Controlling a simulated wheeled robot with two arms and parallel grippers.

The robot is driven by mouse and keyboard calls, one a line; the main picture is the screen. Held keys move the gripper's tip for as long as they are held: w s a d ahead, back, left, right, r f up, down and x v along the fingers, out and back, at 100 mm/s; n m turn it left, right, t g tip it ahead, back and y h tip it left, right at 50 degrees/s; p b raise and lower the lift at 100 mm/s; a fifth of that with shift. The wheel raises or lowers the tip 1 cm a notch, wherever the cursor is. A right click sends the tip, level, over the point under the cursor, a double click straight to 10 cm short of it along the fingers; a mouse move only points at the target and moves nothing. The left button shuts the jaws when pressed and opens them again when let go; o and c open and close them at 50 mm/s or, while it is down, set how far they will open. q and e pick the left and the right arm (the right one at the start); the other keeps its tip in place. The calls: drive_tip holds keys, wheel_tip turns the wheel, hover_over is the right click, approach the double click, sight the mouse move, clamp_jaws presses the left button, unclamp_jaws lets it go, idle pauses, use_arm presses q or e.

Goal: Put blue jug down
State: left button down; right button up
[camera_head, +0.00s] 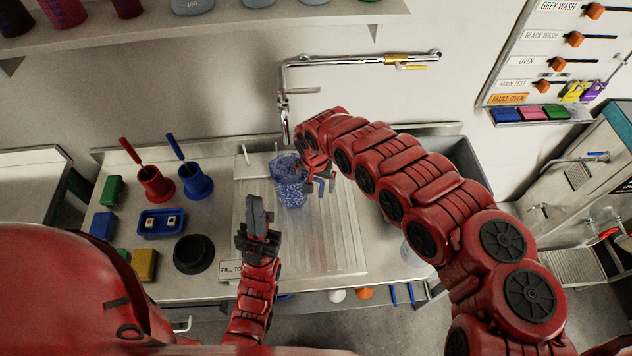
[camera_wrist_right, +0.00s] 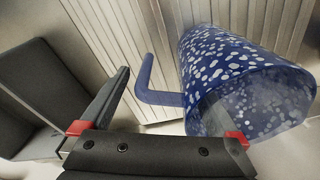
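The blue jug (camera_head: 289,182), speckled with white, is on the ridged drainboard (camera_head: 340,255) beside the sink in the head view. It looks upright there; its base contact is hard to see. In the right wrist view the jug (camera_wrist_right: 245,85) fills the right side, with its plain blue handle (camera_wrist_right: 150,85) to its left. My right gripper (camera_head: 322,182) is at the jug's handle side. In the wrist view its fingers (camera_wrist_right: 155,108) are wide apart, with the handle between them and not clamped. My left gripper (camera_head: 258,215) is in front of the jug, apart from it and empty; its finger gap is unclear.
A tap (camera_head: 285,120) hangs behind the jug, and the sink (camera_head: 440,150) is to the right, partly behind my right arm. Red (camera_head: 154,184) and blue (camera_head: 194,181) pots, a blue tray (camera_head: 160,222) and a black bowl (camera_head: 194,254) stand left. The front drainboard is clear.

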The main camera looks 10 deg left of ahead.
drive_tip(key=shift+r, duration=0.15)
drive_tip(key=shift+r, duration=0.5)
drive_tip(key=r, duration=0.3)
drive_tip(key=s+r+b, duration=0.1)
drive_tip(key=r, duration=0.6)
drive_tip(key=shift+s+r, duration=0.15)
drive_tip(key=shift+r, duration=0.05)
drive_tip(key=shift+s+r, duration=0.15)
drive_tip(key=shift+r, duration=0.15)
